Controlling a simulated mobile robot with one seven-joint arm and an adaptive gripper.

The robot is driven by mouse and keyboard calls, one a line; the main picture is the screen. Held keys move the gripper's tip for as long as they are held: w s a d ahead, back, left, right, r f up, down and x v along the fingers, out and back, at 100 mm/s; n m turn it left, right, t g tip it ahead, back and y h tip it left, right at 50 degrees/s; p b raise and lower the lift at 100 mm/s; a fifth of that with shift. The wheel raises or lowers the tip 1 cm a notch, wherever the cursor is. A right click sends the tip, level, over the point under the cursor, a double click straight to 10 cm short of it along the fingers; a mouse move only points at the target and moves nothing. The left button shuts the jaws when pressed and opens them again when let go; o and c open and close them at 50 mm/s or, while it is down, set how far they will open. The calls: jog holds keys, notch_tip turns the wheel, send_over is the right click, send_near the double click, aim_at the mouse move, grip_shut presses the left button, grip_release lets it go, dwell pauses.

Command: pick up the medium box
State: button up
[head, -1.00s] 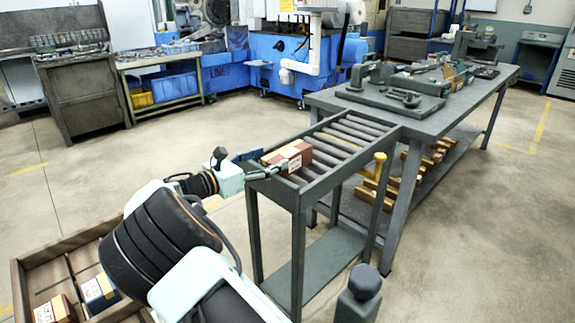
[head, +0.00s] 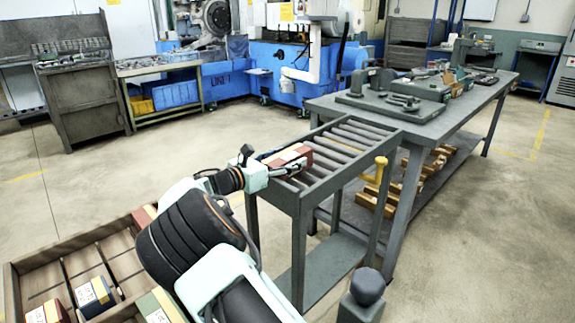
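A red box with a pale label (head: 297,153) lies on the near-left end of the roller conveyor. My gripper (head: 291,168) is at this box, with a dark finger along its near side. The far finger is hidden, so I cannot tell if it is open or shut on the box. A blue box with a pale label (head: 92,294), a red box (head: 47,313) and a green box (head: 160,306) sit in the wooden crate at lower left. Part of another red box (head: 144,217) shows at the crate's far side. Which box is medium is not clear.
The roller conveyor (head: 304,197) adjoins a grey workbench (head: 440,118) bearing metal fixtures. A yellow handle (head: 377,176) stands out at the conveyor's right side. The wooden crate (head: 75,242) is low at left, partly behind my arm.

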grip_shut()
jog(key=shift+r, duration=0.1)
jog(key=shift+r, duration=0.1)
